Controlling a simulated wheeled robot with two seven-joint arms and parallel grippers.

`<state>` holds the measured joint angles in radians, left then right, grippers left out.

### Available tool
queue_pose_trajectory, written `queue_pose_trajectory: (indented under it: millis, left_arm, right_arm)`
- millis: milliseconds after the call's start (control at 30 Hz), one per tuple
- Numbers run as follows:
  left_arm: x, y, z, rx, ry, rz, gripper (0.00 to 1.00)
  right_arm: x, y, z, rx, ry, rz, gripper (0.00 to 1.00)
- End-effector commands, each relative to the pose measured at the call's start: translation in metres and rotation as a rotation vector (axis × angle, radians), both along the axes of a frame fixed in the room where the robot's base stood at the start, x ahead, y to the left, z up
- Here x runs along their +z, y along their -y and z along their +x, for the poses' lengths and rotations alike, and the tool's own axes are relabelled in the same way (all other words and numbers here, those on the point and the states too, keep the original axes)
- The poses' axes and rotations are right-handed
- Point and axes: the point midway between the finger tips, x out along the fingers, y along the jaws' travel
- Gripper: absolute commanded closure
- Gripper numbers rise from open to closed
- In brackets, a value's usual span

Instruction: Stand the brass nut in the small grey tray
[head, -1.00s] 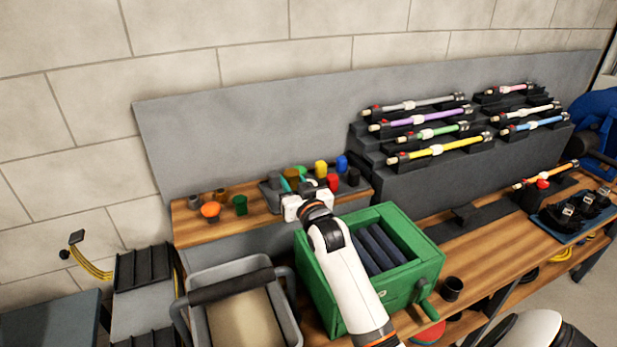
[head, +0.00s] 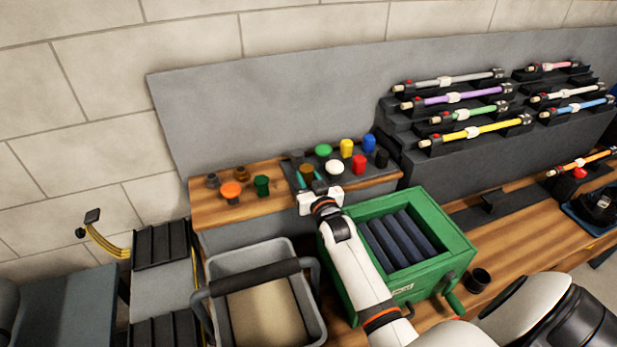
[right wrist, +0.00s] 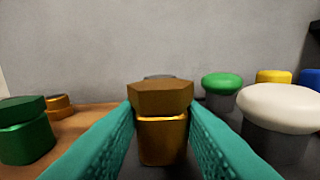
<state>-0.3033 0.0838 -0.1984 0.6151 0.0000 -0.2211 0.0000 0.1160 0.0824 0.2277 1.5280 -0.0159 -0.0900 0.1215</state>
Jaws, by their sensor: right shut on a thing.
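The brass nut (right wrist: 161,125), a hex head on a round body, is upright between the teal fingers of my right gripper (head: 309,182). The fingers are shut on its sides. In the head view the nut (head: 306,172) is over the left part of the small dark grey tray (head: 376,174) on the raised wooden shelf. I cannot tell whether its base touches the tray. My left gripper is not in view.
White (head: 333,167), green (head: 323,150), yellow, red and blue caps stand close by in the tray. Orange (head: 230,190) and dark green (head: 261,184) ones stand left on the shelf. A green box (head: 455,240) and grey basket (head: 314,325) are in front.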

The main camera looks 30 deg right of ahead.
Motion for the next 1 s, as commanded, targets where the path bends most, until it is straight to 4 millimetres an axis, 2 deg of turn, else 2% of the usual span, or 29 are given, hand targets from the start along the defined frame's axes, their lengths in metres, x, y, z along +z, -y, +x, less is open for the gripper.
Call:
queue_pose_trajectory:
  millis: [33, 133, 400, 433, 533, 567, 867, 1000]
  left_arm:
    - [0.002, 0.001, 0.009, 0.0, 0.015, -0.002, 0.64]
    - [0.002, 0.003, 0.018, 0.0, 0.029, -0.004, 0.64]
    - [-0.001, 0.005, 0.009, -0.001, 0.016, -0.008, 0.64]
    - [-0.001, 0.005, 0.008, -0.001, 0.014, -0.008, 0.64]
    - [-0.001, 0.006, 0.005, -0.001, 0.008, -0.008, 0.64]
    - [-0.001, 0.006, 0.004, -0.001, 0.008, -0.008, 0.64]
    - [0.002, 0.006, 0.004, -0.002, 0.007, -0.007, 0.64]
    - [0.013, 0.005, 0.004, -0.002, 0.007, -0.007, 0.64]
  right_arm:
    - [-0.003, 0.0, 0.0, 0.0, 0.001, 0.0, 1.0]
    - [-0.005, 0.0, 0.0, 0.0, 0.002, 0.0, 1.0]
    - [-0.008, 0.0, 0.0, 0.0, 0.002, 0.0, 1.0]
    - [-0.008, 0.0, 0.0, 0.0, 0.002, 0.0, 0.65]
    - [-0.007, 0.0, 0.0, 0.0, 0.002, 0.0, 0.49]
    - [-0.007, 0.0, 0.0, 0.0, 0.002, -0.001, 0.47]
    - [-0.004, 0.0, 0.0, 0.0, 0.002, -0.001, 0.47]
    - [-0.001, -0.004, -0.014, 0.0, -0.001, 0.0, 0.47]
